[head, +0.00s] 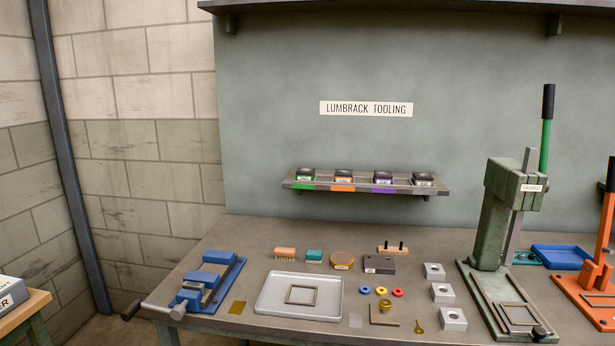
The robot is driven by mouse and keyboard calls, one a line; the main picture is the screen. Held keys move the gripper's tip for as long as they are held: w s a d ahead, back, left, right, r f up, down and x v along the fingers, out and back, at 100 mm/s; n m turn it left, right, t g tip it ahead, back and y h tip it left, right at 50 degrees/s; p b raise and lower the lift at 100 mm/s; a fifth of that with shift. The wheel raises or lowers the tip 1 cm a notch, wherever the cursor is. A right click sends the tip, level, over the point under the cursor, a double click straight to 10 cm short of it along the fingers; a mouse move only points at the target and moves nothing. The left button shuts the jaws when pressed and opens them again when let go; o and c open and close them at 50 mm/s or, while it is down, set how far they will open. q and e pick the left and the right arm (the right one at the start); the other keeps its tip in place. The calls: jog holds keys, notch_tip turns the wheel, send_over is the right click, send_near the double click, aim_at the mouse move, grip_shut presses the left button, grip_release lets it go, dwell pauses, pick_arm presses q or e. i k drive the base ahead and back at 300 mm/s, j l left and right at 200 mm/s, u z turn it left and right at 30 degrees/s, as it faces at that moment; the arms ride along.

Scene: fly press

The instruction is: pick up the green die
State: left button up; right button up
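The wall shelf (364,188) holds a row of black-topped blocks. The undersides of the blocks are hidden. Neither of my grippers is in view.
Below the shelf, the bench carries a blue vise (212,275), a grey tray (270,300) with a frame in it, and small blocks and rings. A green press (492,220) stands at right, beside a blue tray (562,257) and an orange press (602,270). The air before the shelf is clear.

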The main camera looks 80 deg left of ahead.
aim_at(302, 174)
jog(key=u, duration=2.3)
